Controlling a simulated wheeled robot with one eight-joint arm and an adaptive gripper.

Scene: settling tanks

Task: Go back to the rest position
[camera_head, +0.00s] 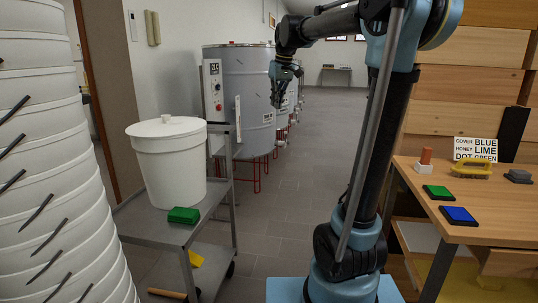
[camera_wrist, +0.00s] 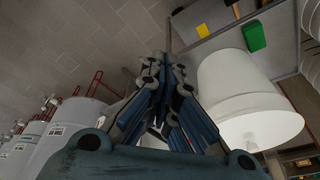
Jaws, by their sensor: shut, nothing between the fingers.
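My gripper (camera_head: 277,98) is in the air in the head view, in front of the large grey tank and to the right of the white lidded bucket. In the wrist view my gripper (camera_wrist: 158,62) shows with its fingers together and nothing held between them. My arm rises from its blue base at the lower middle of the head view, and its upper part bends to the left. In the head view the gripper is apart from the tank and the bucket.
The white bucket (camera_head: 170,165) and a green block (camera_head: 184,215) stand on a grey cart (camera_head: 160,228). Grey tanks (camera_head: 243,95) line the wall. White stacked buckets (camera_head: 50,170) fill the left. A wooden table (camera_head: 500,205) holds green and blue pads, right. The middle floor is open.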

